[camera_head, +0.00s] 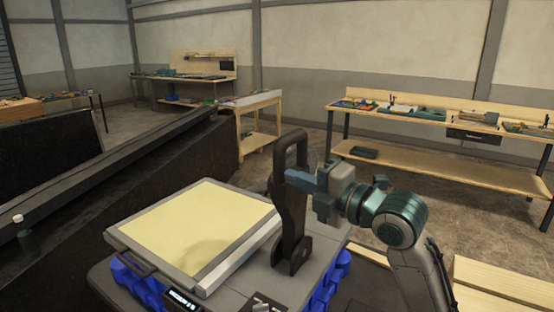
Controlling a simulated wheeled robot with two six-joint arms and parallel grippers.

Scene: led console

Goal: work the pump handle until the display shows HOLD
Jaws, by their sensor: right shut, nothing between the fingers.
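The dark pump handle (292,215) stands upright on a grey console (240,296), with a loop grip at its top and a pivot bracket at its foot. My right gripper (302,179) comes in from the right and is shut. Its fingers are at the lower part of the loop; I cannot tell whether they touch it or reach into it. The small display (182,300) at the console's front edge is lit, but its text is too small to read. My left gripper is not in view.
A pale yellow panel in a grey frame (122,232) lies tilted on the console, left of the handle. Blue parts (133,282) show under the console's edge. A dark sloping conveyor-like structure (170,165) runs behind on the left. Workbenches (440,165) stand farther back.

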